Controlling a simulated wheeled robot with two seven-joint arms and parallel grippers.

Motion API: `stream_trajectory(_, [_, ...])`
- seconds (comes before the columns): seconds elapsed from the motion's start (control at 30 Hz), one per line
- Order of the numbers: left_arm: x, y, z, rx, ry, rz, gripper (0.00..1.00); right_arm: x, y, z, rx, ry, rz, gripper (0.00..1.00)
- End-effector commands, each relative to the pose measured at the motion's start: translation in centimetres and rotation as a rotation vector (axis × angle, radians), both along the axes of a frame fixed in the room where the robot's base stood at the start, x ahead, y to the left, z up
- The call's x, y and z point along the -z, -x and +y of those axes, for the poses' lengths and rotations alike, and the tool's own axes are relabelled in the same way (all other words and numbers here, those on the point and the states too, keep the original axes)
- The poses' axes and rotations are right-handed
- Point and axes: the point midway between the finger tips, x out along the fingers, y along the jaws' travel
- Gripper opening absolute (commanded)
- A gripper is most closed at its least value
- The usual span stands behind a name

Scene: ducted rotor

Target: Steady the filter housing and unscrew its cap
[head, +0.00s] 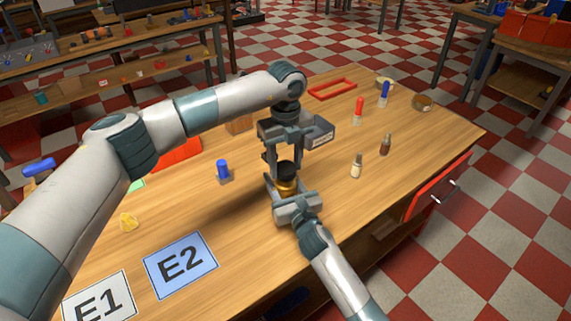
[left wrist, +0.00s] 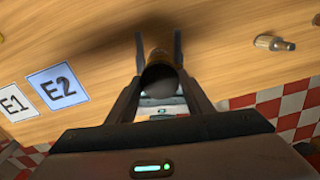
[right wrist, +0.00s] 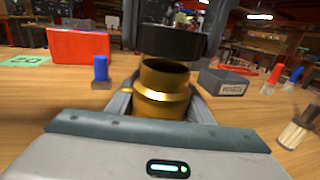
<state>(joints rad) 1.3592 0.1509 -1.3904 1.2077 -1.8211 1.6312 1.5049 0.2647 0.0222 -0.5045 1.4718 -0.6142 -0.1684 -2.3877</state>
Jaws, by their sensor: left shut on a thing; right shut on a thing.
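The brass filter housing (head: 287,188) stands upright at the table's middle. My right gripper (head: 285,193) is shut on it from the front edge side. In the right wrist view the housing (right wrist: 162,95) shows its open neck and bare rim. The black cap (head: 286,170) is above the housing, held from above by my left gripper (head: 284,160), which is shut on it. In the right wrist view the cap (right wrist: 172,42) is apart from the neck, just above it. In the left wrist view the dark cap (left wrist: 161,80) sits between the fingers and hides most of the housing.
A grey labelled box (head: 318,133) stands just behind the left gripper. A blue-topped piece (head: 222,171) is to the left. Two small bottles (head: 357,165) (head: 385,145) stand to the right. Cards E1 (head: 98,300) and E2 (head: 181,265) lie on clear wood at the front left.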

Motion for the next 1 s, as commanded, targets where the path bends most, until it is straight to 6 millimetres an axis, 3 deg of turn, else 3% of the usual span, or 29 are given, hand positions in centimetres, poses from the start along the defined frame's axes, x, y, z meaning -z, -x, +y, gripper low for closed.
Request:
stream_trajectory(0.33, [-3.3, 0.0, 0.0, 0.000, 0.000, -0.001, 0.20, 0.1, 0.0, 0.0, 0.000, 0.000, 0.001, 0.00])
stream_trajectory(0.67, [-3.8, 0.0, 0.0, 0.000, 0.000, 0.000, 0.20, 0.1, 0.0, 0.0, 0.000, 0.000, 0.001, 0.00])
stream_trajectory(0.7, [-3.8, 0.0, 0.0, 0.000, 0.000, 0.000, 0.20, 0.1, 0.0, 0.0, 0.000, 0.000, 0.001, 0.54])
stream_trajectory(0.77, [-3.8, 0.0, 0.0, 0.000, 0.000, 0.000, 0.20, 0.1, 0.0, 0.0, 0.000, 0.000, 0.001, 0.68])
stream_trajectory(1.0, [-3.8, 0.0, 0.0, 0.000, 0.000, 0.000, 0.20, 0.0, 0.0, 0.0, 0.000, 0.000, 0.001, 0.68])
